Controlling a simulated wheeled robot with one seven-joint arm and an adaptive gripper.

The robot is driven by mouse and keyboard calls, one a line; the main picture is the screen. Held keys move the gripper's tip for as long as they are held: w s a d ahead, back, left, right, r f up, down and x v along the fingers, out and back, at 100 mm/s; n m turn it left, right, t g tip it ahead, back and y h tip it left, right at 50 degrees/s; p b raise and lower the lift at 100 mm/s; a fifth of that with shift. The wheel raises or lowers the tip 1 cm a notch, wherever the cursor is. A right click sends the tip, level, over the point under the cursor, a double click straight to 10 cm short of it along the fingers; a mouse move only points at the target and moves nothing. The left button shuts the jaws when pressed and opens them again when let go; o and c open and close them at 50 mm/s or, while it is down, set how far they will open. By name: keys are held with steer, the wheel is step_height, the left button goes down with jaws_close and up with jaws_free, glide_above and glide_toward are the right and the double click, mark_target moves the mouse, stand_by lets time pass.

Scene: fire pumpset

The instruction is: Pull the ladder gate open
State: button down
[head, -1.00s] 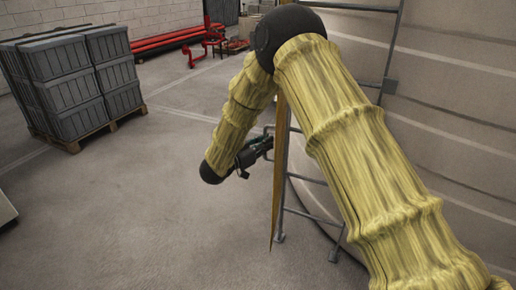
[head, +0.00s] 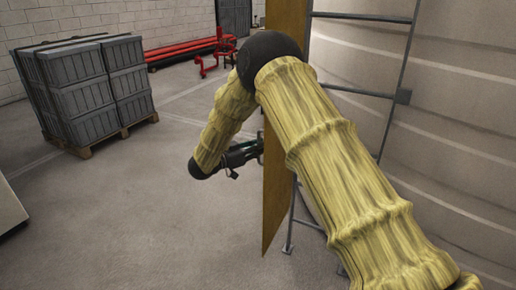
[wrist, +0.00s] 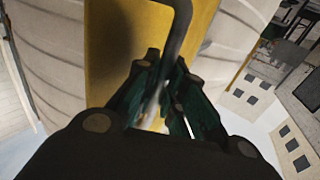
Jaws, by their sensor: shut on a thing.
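The ladder gate (head: 276,195) is a tall yellow-brown panel in front of the ladder (head: 392,120). In the head view it shows at a steep angle, partly hidden by my arm. In the wrist view the gate (wrist: 112,50) is a yellow face with a dark bent bar handle (wrist: 181,22). My gripper (head: 258,148) is at the left face of the gate. In the wrist view my gripper (wrist: 166,88) has its green-and-black fingers closed around the lower part of the handle.
A large pale ribbed tank (head: 460,110) stands behind the ladder at right. Grey crates stand on a wooden pallet (head: 112,138) at left. Red pipes (head: 180,48) and a red fitting (head: 218,55) lie at the back. The floor (head: 150,230) left of the gate is clear.

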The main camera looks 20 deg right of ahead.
steer(key=shift+d+r, duration=0.1)
steer(key=shift+r, duration=0.05)
steer(key=c, duration=1.5)
jaws_free()
steer(key=shift+d, duration=0.1)
steer(key=shift+a, duration=0.25)
steer(key=shift+a, duration=0.15)
steer(key=v, duration=1.1)
steer(key=shift+s+a, duration=0.1)
steer(key=shift+a, duration=0.15)
